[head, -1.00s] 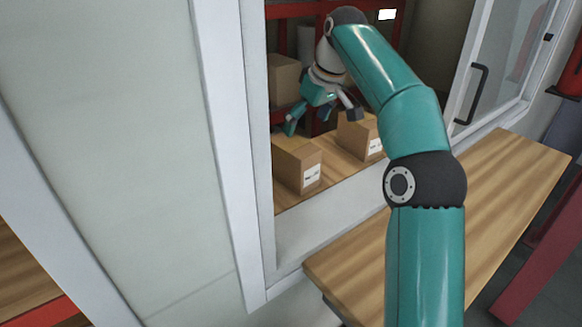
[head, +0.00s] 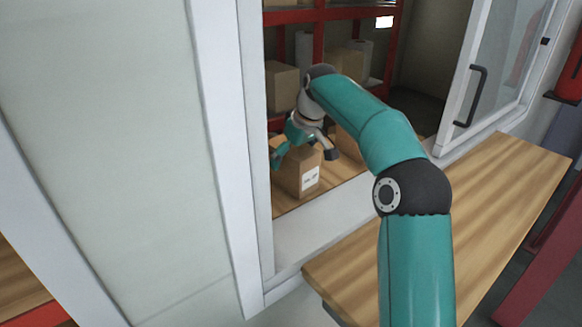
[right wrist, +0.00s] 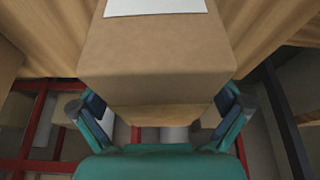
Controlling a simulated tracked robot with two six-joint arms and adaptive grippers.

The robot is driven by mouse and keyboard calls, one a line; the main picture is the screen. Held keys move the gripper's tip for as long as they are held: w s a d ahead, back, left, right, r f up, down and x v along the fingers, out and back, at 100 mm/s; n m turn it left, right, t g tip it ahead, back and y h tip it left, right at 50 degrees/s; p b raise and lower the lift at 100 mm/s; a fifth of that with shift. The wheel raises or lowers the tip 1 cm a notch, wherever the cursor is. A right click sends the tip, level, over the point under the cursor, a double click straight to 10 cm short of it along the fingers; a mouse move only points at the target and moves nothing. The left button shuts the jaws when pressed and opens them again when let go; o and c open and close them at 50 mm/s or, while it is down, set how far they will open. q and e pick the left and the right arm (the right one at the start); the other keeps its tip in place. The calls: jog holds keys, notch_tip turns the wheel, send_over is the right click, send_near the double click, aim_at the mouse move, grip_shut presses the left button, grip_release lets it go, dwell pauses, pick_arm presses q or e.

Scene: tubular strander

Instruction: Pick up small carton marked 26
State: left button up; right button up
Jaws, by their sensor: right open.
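A small brown carton (head: 300,172) with a white label stands on the wooden surface inside the window opening; the print on its label is too small to read. My right gripper (head: 306,155) is open at the top of this carton. In the right wrist view the carton (right wrist: 158,50) lies ahead of and between the spread fingers of the gripper (right wrist: 165,108); contact cannot be told. A second carton (head: 346,143) stands behind to the right, largely hidden by my arm. My left gripper is not in view.
A white window frame (head: 252,150) borders the opening on the left, and a glass panel with a dark handle (head: 470,97) stands on the right. A wooden ledge (head: 500,190) lies in front. Red shelving (head: 319,40) with boxes stands behind.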

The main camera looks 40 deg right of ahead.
jog(key=shift+f, duration=0.2)
dwell(0.6)
jog(key=c, duration=1.6)
jog(key=shift+r, duration=0.2)
